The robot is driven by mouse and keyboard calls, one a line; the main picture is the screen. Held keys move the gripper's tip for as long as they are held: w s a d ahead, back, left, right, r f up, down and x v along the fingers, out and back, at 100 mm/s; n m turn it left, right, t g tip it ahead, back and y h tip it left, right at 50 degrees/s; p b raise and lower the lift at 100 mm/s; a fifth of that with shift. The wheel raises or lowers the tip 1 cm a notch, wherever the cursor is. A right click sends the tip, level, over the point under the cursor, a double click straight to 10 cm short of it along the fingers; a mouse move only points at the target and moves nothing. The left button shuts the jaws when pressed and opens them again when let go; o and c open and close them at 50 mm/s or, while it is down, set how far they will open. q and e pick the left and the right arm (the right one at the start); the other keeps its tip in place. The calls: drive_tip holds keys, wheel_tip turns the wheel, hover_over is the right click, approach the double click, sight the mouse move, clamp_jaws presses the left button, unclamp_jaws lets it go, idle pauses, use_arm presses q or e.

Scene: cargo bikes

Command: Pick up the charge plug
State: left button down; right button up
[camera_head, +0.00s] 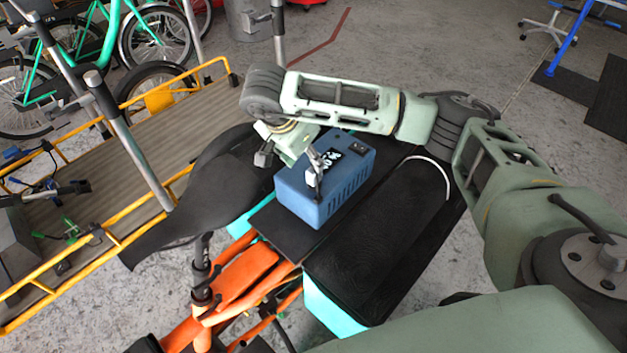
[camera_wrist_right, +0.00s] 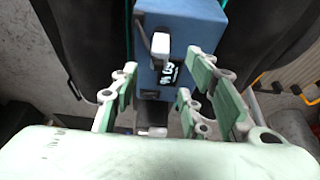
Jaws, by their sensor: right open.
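The blue charger box (camera_head: 312,207) sits on the black deck of the cargo bike; it also fills the upper middle of the right wrist view (camera_wrist_right: 195,22). The charge plug (camera_wrist_right: 160,46), a small grey-white block with a dark lead, shows against the box's face in that view. In the head view it seems to be the small pale piece (camera_head: 313,178) at the box's left side. My right gripper (camera_head: 294,150) is over the box's left end. Its open green fingers (camera_wrist_right: 162,75) stand on either side of the plug, apart from it. My left gripper is not in view.
A black saddle (camera_head: 200,190) lies close left of the box. A long black pad (camera_head: 375,240) lies to its right. The orange bike frame (camera_head: 245,275) is in front. A yellow-railed trailer (camera_head: 120,165) with upright posts stands at left. Open floor lies behind.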

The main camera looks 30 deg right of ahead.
sight(312, 170)
drive_tip(key=shift+a+p+x, duration=0.15)
drive_tip(key=shift+p+x, duration=0.2)
drive_tip(key=shift+x, duration=1.65)
drive_tip(key=shift+a+p+x, duration=0.15)
drive_tip(key=shift+p+x, duration=0.15)
drive_tip(key=shift+x, duration=1.65)
drive_tip(key=shift+s+f, duration=0.15)
drive_tip(key=shift+c, duration=0.2)
clamp_jaws()
